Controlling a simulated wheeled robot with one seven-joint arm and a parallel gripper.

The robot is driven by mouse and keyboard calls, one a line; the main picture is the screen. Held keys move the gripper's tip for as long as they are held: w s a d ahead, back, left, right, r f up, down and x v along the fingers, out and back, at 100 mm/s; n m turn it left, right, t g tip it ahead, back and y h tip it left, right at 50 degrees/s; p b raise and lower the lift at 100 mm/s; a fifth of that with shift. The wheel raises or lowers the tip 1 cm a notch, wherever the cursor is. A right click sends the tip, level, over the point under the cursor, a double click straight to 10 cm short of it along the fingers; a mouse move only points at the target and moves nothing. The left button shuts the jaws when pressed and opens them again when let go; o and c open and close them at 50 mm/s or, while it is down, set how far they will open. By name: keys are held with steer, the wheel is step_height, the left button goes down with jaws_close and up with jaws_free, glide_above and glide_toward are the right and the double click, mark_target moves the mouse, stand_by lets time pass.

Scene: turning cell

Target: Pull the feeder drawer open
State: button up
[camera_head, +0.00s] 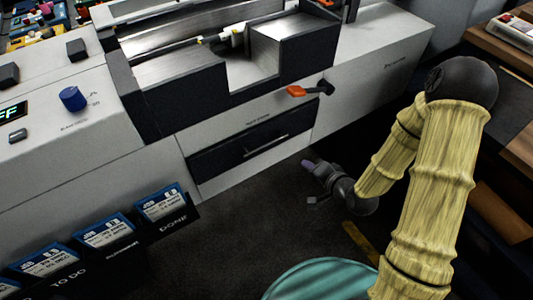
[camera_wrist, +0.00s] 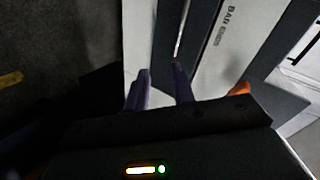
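A dark drawer front (camera_head: 225,155) with a thin metal bar handle (camera_head: 266,145) sits low in the pale machine body and looks closed. In the wrist view the handle (camera_wrist: 183,28) runs down towards the tip of the right finger, beside a label reading "Bar Ends"; no "feeder" label is readable. My gripper (camera_head: 306,164) is to the right of the drawer in the head view. In the wrist view my gripper (camera_wrist: 158,78) has its two purple fingers apart, with nothing seen between them. The handle is not between them; I cannot tell whether a finger touches it.
An orange-tipped lever (camera_head: 302,91) sticks out above the drawer's right end. Job cards (camera_head: 105,232) stand in a rack at lower left. A teal round top (camera_head: 325,281) is at the bottom. The dark floor (camera_head: 250,220) before the drawer is clear.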

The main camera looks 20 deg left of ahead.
steer(key=a+f+m+y, duration=0.1)
steer(key=s+a+f+m+t+y+b, duration=0.1)
steer(key=s+a+m+t+y+b, duration=0.1)
steer(key=a+m, duration=0.1)
steer(key=shift+f, duration=0.4)
steer(key=shift+w+f+b, duration=0.2)
steer(key=shift+b, duration=0.45)
steer(key=b, duration=0.5)
glide_toward(267, 144)
steer(key=x, duration=1)
steer(key=shift+f, duration=0.35)
jaws_close()
